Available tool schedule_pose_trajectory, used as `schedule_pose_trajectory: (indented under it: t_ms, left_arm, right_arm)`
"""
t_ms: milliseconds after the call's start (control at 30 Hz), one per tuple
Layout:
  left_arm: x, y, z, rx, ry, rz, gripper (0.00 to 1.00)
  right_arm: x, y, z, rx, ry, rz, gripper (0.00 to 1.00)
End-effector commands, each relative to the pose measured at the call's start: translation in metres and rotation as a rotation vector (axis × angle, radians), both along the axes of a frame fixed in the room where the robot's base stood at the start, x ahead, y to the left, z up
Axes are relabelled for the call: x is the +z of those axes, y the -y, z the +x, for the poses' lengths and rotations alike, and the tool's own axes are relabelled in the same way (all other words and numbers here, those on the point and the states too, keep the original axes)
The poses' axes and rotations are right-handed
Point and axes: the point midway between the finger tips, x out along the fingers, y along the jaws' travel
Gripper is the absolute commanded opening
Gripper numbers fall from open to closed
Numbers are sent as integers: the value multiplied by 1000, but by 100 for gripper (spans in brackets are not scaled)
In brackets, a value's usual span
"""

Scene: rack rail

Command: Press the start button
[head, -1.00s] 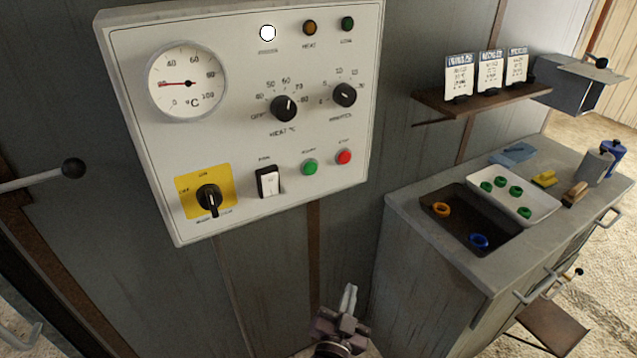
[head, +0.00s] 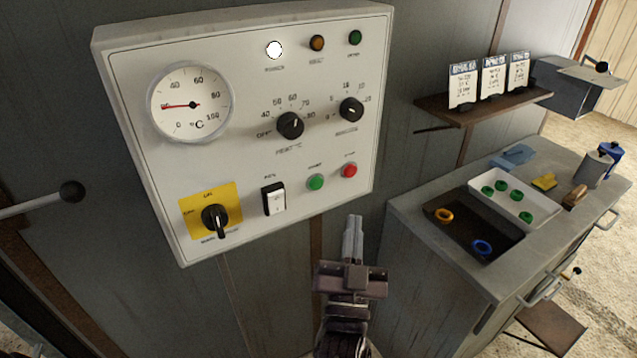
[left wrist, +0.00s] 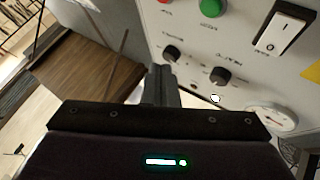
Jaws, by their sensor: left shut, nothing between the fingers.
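The start button is the green round button (head: 315,182) low on the white control panel (head: 140,60). It also shows in the left wrist view (left wrist: 211,7). A red button (head: 349,171) sits just right of it. My left gripper (head: 353,225) is shut and empty, pointing up, below and right of the green button and apart from it. Its fingers (left wrist: 162,85) also show in the left wrist view, with the panel behind and to the right. My right gripper is not in view.
The panel carries a white rocker switch (head: 274,199), a black knob on a yellow plate (head: 228,200), two dials (head: 290,125) and a gauge (head: 190,105). The white lamp (head: 274,50) is lit. Right of the panel, a cabinet (head: 420,240) holds trays with rings, below a shelf (head: 430,101).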

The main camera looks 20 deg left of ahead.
Motion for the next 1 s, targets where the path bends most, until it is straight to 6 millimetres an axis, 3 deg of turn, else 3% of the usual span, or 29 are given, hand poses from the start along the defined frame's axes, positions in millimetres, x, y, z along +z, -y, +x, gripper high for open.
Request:
schedule_pose_trajectory:
  t_ms: [267, 700, 1000]
  left_arm:
    - [-1, -13, 10, 1, 0, 3, 0]
    - [-1, -59, 46, -1, 0, 3, 0]
    - [0, -69, 54, -1, 0, 0, 0]
  right_arm:
    - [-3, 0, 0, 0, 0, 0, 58]
    - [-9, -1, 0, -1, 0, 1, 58]
    - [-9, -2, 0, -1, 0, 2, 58]
